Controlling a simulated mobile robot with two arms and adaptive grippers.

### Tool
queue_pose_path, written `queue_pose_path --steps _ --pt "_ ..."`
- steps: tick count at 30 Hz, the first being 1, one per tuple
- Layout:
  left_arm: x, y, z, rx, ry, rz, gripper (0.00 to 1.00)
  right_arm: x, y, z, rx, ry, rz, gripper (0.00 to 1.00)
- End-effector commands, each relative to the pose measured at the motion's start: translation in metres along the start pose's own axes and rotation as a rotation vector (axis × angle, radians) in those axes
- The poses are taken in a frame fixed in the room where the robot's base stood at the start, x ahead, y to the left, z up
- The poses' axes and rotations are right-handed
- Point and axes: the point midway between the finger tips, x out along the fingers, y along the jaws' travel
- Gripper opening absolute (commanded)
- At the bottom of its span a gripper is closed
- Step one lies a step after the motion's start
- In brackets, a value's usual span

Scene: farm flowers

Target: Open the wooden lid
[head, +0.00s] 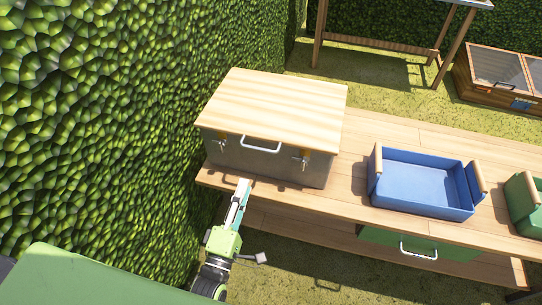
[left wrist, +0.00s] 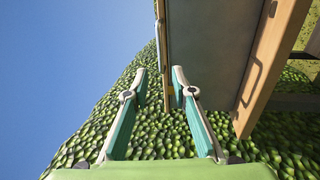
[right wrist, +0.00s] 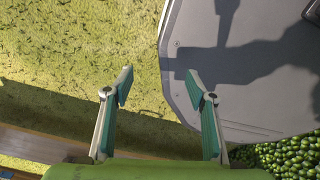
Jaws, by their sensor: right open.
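The wooden lid (head: 275,105) lies flat and shut on a grey metal box (head: 225,147). A pale handle (head: 261,145) and two latches (head: 302,159) are on the box's front side. My left gripper (head: 243,184) is in front of the box, below its front edge and left of the handle. In the left wrist view its fingers (left wrist: 160,73) are apart and empty, with the box front (left wrist: 212,50) and the lid's edge (left wrist: 166,70) beyond them. My right gripper (right wrist: 159,76) is open and empty in the right wrist view, over grass; the head view does not show it.
The box stands at the left end of a wooden bench (head: 350,190). A blue crate (head: 425,207) and a green crate (head: 521,205) stand to its right. A green drawer (head: 376,241) is under the bench top. A leafy hedge (head: 110,110) closes off the left.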

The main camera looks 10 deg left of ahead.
Motion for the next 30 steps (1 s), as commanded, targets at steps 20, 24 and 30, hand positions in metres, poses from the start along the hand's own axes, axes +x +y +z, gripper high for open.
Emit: queue_pose_path --steps 20,24,30 --pt "0.12 0.002 0.001 -0.003 0.0 0.002 0.24 -0.017 -0.011 -0.015 0.005 0.019 -0.012 0.51" --pt "0.132 0.002 0.0 0.0 0.0 0.002 0.24 -0.017 -0.008 -0.012 0.004 0.015 -0.009 0.51" --pt "0.137 0.001 0.0 0.0 -0.001 0.0 0.24 -0.018 -0.005 -0.012 0.003 0.014 -0.006 0.51"
